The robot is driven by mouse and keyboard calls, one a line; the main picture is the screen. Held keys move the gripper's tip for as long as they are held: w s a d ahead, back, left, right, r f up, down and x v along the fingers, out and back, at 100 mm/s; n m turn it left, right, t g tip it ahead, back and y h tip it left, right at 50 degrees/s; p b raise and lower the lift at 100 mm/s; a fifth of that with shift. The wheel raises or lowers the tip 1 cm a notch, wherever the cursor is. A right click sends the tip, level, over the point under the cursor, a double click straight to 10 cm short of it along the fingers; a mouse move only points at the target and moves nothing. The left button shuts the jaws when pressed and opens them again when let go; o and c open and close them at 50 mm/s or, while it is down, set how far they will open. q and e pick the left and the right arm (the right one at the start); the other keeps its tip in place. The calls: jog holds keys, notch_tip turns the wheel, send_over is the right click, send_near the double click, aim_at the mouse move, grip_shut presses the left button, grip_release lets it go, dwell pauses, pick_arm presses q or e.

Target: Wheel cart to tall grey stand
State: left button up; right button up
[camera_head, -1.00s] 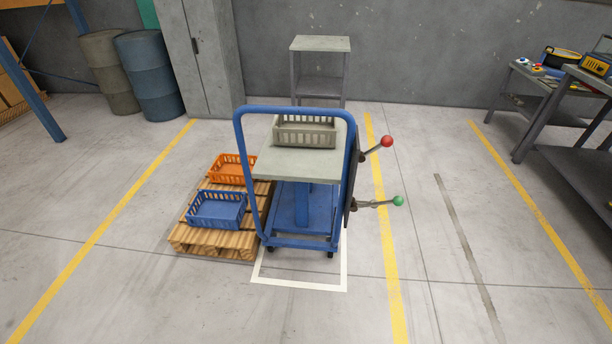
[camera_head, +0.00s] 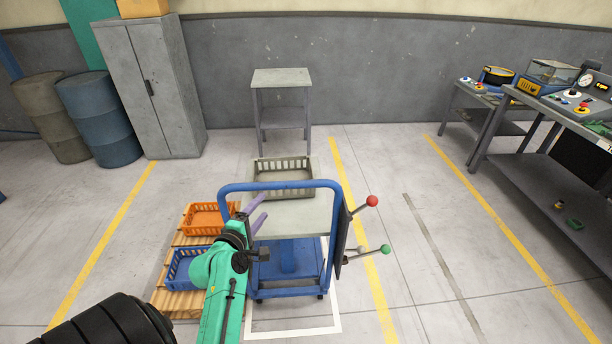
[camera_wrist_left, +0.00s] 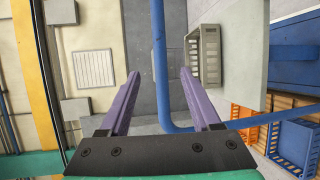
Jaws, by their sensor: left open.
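The cart has a blue push handle (camera_head: 280,185), a grey top deck (camera_head: 305,215) and a blue lower deck (camera_head: 290,262). A grey slatted crate (camera_head: 284,190) sits at the far end of its top. The tall grey stand (camera_head: 281,78) stands behind it against the wall, with a bare top. My left gripper (camera_head: 264,206) is open at the left part of the handle, its purple fingers pointing up and right. In the left wrist view, a blue handle bar (camera_wrist_left: 160,65) runs between the open fingers; whether it touches them I cannot tell. My right gripper is out of view.
A pallet (camera_head: 165,300) with an orange crate (camera_head: 204,218) and a blue crate (camera_head: 183,268) is close left of the cart. Levers with a red knob (camera_head: 372,201) and green knob (camera_head: 386,249) stick out right. Floor between the yellow lines right of the cart is clear.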

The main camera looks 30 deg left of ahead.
pick_arm(q)
jog(key=p, duration=0.1)
send_near(279, 188)
jog(key=w, duration=0.3)
jog(key=x, duration=0.8)
jog(key=shift+s+a+f+p, duration=0.2)
jog(key=shift+a+f+p, duration=0.05)
jog(key=shift+a+p, duration=0.1)
jog(key=shift+w, duration=0.45)
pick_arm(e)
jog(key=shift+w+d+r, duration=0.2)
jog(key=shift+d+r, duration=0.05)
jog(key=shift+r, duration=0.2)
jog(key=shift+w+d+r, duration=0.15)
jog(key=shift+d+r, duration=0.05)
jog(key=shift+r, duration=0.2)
pick_arm(q)
jog(key=c, duration=0.8)
grip_shut()
jog(key=shift+f, duration=0.1)
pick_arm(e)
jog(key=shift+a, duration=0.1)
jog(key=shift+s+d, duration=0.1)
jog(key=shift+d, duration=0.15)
